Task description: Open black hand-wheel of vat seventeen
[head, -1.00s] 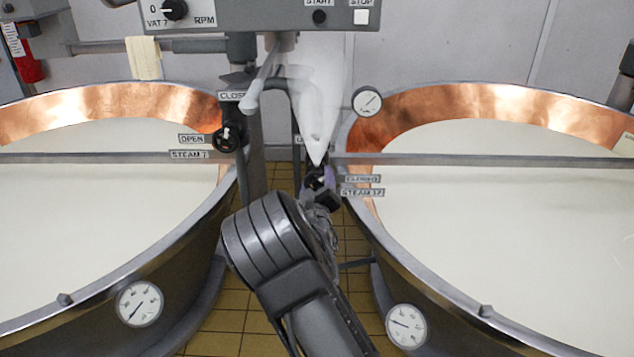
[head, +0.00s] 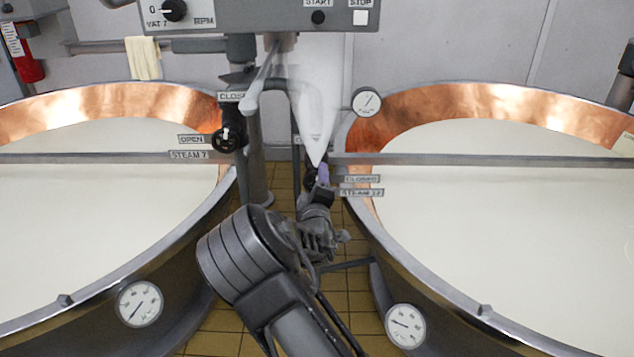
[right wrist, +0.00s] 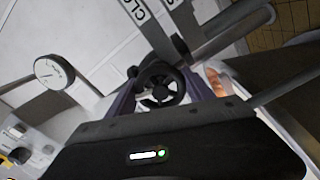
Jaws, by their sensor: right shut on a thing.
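The black hand-wheel (right wrist: 160,86) of vat seventeen shows in the right wrist view as a small spoked wheel on a grey pipe. In the head view, only a dark part of it (head: 310,178) shows, left of the CLOSED and STEAM 17 plates (head: 361,192). My right gripper (head: 319,179) is at the wheel. Its purple fingers (right wrist: 161,92) stand on either side of the rim and are shut on it. The gripper hides much of the wheel in the head view. My left gripper is not in view.
Two copper vats of white liquid, left (head: 100,100) and right (head: 480,105), flank the narrow tiled gap (head: 230,325). Vat seven's black wheel (head: 227,139) is close on the left. A white tapered shape (head: 318,110) hangs just above my gripper. Gauges stick out from the vats.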

